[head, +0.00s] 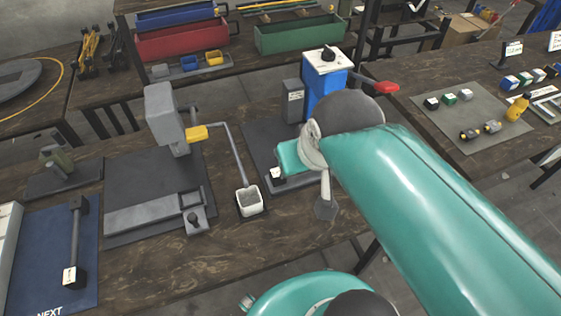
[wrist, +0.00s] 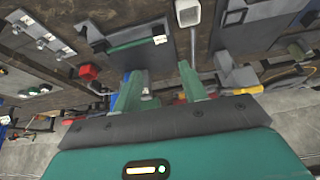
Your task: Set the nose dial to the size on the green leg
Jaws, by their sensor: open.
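The blue press (head: 323,85) stands right of centre in the head view. On its top is a white dial plate (head: 342,62) with a black knob (head: 328,54); the scale is too small to read. In the wrist view the green leg (wrist: 128,46) lies on a dark mat, with a white tag (wrist: 160,39) at one end; its print is not legible. In the head view my arm hides most of that leg. My gripper (wrist: 158,68) is open, its two fingers apart with nothing seen held.
A red lever (head: 380,87) juts from the press's right side. A grey press (head: 166,118) with a yellow part stands left, and a white cup (head: 249,201) between. A grey leg (head: 75,240) lies on a blue mat (head: 25,270). A right-hand table (head: 405,90) holds small blocks.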

